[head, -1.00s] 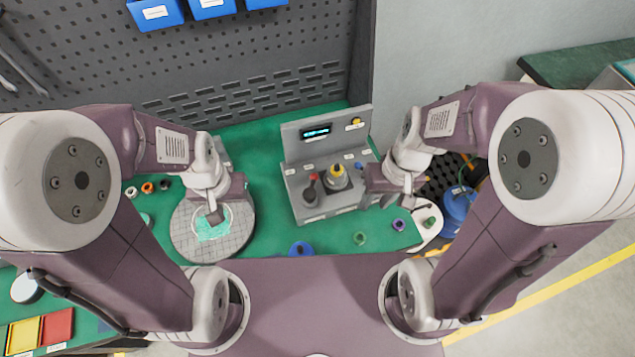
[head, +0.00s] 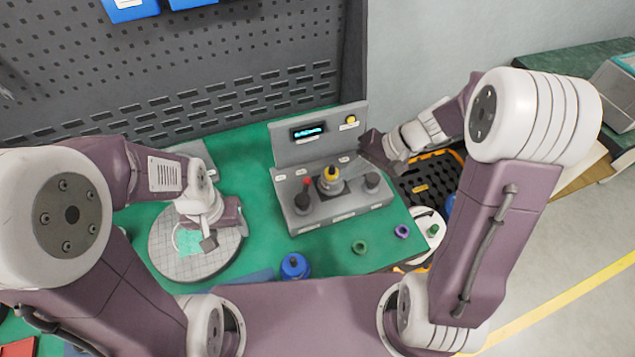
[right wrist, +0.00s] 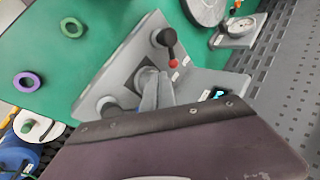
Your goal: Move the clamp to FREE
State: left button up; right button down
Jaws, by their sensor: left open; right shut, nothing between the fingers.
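The grey test fixture (head: 318,218) stands on the green bench. A lever with a red knob (head: 307,181), which looks like the clamp, is on its left part; the same red-tipped lever (right wrist: 170,48) shows in the right wrist view. A yellow-topped part (head: 332,174) stands in the middle and a dark knob (head: 372,181) on the right. My right gripper (head: 360,152) is shut and empty, above the fixture's right rear, apart from the lever. My left gripper (head: 211,240) is open over the round gridded plate (head: 165,258). The fixture's label text is too small to read.
A green ring (head: 359,247) and a purple ring (head: 402,231) lie in front of the fixture. A blue object (head: 295,266) is at the bench's front edge. A black and orange crate (head: 425,180) stands at right. The pegboard wall rises behind.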

aim_at(305, 194)
jog(key=x, duration=0.8)
jog(key=shift+s+b, duration=0.15)
jog(key=shift+b, duration=0.25)
jog(key=shift+w+a+f+p, duration=0.1)
jog(key=shift+w+a+p, duration=0.1)
jog(key=shift+a, duration=0.4)
jog(key=shift+w+a+f+p, duration=0.1)
jog(key=shift+w+a, duration=0.05)
jog(key=shift+a, duration=0.4)
jog(key=shift+w+a+f, duration=0.15)
jog(key=shift+a, duration=0.4)
jog(key=shift+n, duration=0.3)
jog(key=shift+w+a+n+g, duration=0.1)
jog(key=shift+w+n+g, duration=0.05)
jog(key=shift+n+g, duration=0.35)
